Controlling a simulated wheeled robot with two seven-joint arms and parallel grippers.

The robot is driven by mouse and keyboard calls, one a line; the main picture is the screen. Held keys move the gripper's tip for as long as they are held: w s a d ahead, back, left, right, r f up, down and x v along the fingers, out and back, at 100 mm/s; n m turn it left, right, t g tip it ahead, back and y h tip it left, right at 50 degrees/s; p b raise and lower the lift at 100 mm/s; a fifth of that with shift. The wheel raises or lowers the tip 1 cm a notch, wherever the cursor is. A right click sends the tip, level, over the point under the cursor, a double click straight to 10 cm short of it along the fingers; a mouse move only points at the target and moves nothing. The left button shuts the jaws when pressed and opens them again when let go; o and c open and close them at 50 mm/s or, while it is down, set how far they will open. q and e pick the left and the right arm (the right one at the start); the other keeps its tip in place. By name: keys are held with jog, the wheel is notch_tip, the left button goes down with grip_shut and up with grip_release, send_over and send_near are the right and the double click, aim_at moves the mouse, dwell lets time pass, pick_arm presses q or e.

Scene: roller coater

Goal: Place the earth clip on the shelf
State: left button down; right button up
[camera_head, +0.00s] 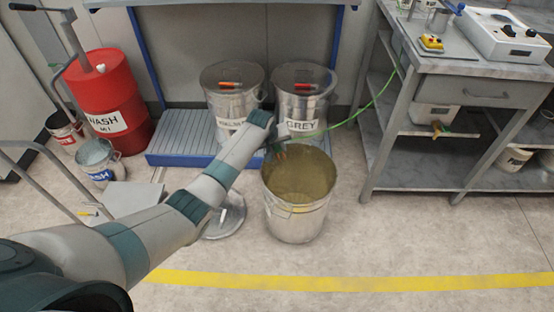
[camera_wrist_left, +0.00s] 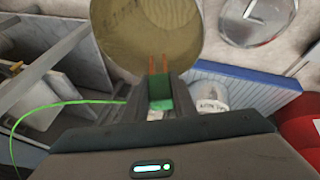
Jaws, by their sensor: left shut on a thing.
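My left gripper (camera_head: 277,142) is above the back rim of the open metal pail (camera_head: 296,222). In the left wrist view the gripper (camera_wrist_left: 158,100) is shut on the earth clip (camera_wrist_left: 158,86), a green body with copper-coloured jaws pointing towards the pail. I cannot tell whether the clip touches the rim. A green cable (camera_head: 378,96) runs from the gripper area up to the grey bench at the right. That bench has a lower shelf (camera_head: 460,122) under its drawer. My right gripper is not in view.
Two lidded metal drums, one marked GREY (camera_head: 301,108), stand on a blue slatted platform (camera_head: 180,143) behind. A round lid (camera_head: 226,218) lies on the floor beside the pail. A red drum (camera_head: 108,98) stands left.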

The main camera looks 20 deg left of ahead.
pick_arm(q)
notch_tip(320, 180, up, 13)
jog(key=s+m, duration=0.1)
jog(key=s+d+r+m+h, duration=0.1)
jog(key=s+d+r+m, duration=0.1)
jog(key=s+r, duration=0.6)
jog(key=s+d+r+m+g+h, duration=0.1)
jog(key=s+r+m+h, duration=0.1)
jog(key=s+r, duration=0.7)
jog(key=s+m, duration=0.1)
jog(key=s, duration=0.4)
jog(key=shift+d+m, duration=0.3)
jog(key=shift+d, duration=0.1)
jog(key=shift+w, duration=0.1)
